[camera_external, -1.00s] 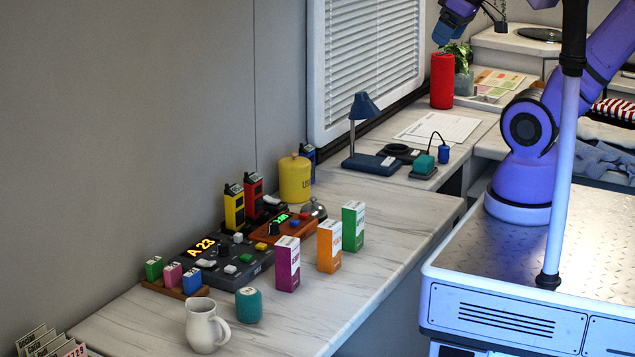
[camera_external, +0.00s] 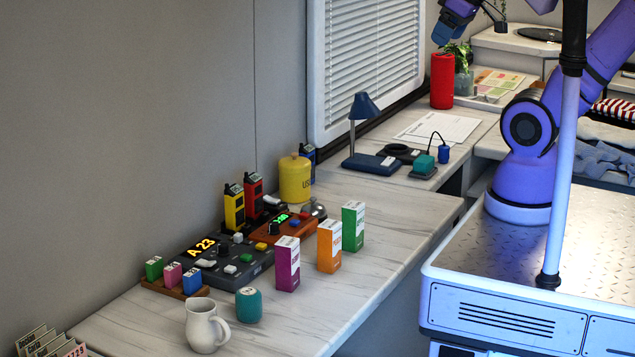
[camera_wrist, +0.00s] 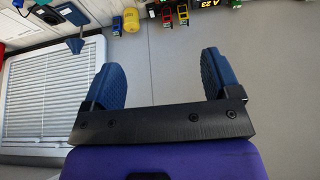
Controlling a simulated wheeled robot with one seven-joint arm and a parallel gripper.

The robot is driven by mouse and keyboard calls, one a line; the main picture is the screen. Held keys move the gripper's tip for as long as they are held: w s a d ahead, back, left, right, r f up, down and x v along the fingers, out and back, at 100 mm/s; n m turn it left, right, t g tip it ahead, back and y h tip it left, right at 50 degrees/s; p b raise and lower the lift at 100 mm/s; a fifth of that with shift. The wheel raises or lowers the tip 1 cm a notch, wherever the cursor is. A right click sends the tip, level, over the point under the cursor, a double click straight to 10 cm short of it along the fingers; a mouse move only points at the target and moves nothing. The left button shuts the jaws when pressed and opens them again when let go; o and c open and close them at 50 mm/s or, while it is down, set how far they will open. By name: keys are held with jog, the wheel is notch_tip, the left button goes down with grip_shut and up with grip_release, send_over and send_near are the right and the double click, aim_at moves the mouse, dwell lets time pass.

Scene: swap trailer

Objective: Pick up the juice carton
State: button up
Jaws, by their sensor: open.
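Three small cartons stand upright in a row on the marble counter (camera_external: 340,300) in the external view: a purple one (camera_external: 286,264), an orange one (camera_external: 329,246) and a green one (camera_external: 353,226). Their labels are too small to read, so I cannot tell which is the juice carton. My gripper (camera_external: 446,34) shows only partly at the top of the external view, high above the counter and far from the cartons. In the wrist view my gripper (camera_wrist: 163,85) is open, its two blue fingers wide apart with nothing between them.
Left of the cartons are a white mug (camera_external: 203,326), a teal canister (camera_external: 249,305) and a dark control panel (camera_external: 235,262). A yellow canister (camera_external: 295,180) and a blue lamp (camera_external: 364,107) stand farther back. The counter's front strip is bare.

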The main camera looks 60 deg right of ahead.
jog(key=n+g, duration=0.1)
jog(key=g, duration=0.4)
send_over(290, 241)
notch_tip(290, 241, down, 36)
jog(key=shift+s+f, duration=0.1)
jog(key=shift+f, duration=0.1)
notch_tip(290, 241, down, 6)
jog(key=shift+r, duration=0.15)
jog(key=shift+w+a+f, duration=0.1)
jog(key=shift+w+f, duration=0.15)
jog(key=shift+f, duration=1.15)
jog(key=shift+w+a+f, duration=0.1)
jog(key=shift+w+f, duration=0.1)
jog(key=shift+f, duration=1.2)
jog(key=c, duration=1.1)
